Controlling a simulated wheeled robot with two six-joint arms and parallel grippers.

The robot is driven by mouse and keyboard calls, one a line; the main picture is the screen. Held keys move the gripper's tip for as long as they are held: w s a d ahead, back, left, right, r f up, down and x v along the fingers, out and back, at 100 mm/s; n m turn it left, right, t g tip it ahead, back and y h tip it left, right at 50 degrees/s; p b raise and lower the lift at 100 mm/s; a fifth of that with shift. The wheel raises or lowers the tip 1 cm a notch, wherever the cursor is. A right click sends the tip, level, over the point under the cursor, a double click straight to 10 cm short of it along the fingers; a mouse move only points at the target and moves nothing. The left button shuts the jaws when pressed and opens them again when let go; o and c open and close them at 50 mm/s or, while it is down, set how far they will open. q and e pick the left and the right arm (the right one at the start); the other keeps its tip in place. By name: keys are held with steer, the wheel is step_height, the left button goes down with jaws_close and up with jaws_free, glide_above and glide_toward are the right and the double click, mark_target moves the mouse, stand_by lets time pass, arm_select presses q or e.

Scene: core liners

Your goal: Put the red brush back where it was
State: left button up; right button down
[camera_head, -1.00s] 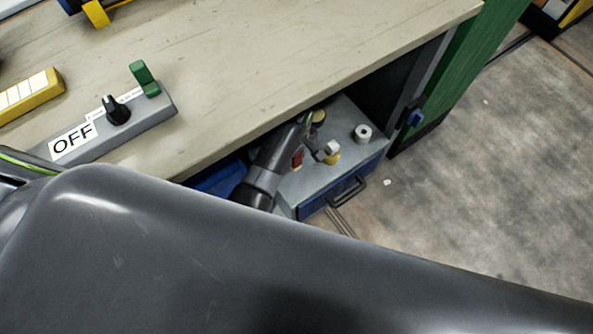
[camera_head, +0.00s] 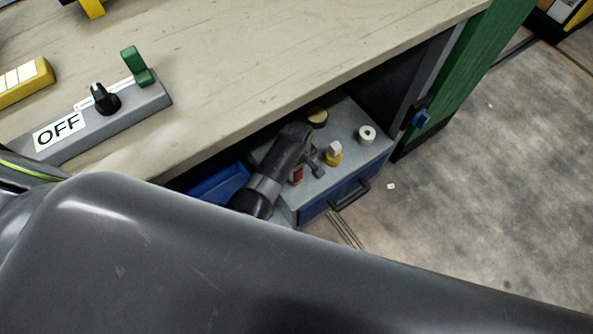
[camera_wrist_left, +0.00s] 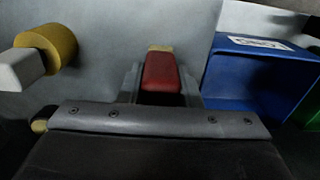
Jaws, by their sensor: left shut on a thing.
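The red brush (camera_wrist_left: 162,72) shows in the left wrist view as a red block with a tan end, between the two fingers of my left gripper (camera_wrist_left: 161,85). The gripper is shut on it. In the head view, my left gripper (camera_head: 311,168) is inside the open cabinet under the bench, over the grey top of a blue-fronted drawer unit (camera_head: 345,112). A bit of the red brush (camera_head: 297,175) shows beside it. I cannot tell whether the brush touches the grey surface. My right gripper is not in view.
On the grey top are a yellow-and-white piece (camera_head: 333,153), a white roll (camera_head: 367,134) and a round yellow-topped piece (camera_head: 317,116). A blue bin (camera_wrist_left: 240,85) stands close by, with a green bin (camera_wrist_left: 306,108) beyond. The bench top (camera_head: 240,65) overhangs the cabinet.

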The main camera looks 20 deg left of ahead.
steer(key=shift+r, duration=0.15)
arm_select(q)
steer(key=shift+f, duration=0.1)
steer(key=shift+f, duration=0.15)
steer(key=o, duration=1)
steer(key=shift+c, duration=0.2)
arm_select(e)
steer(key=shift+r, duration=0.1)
arm_select(q)
steer(key=shift+r, duration=0.4)
step_height(320, 180, up, 10)
steer(key=p, duration=0.4)
steer(key=shift+f, duration=0.2)
steer(key=shift+r+p, duration=0.35)
steer(key=shift+r, duration=0.65)
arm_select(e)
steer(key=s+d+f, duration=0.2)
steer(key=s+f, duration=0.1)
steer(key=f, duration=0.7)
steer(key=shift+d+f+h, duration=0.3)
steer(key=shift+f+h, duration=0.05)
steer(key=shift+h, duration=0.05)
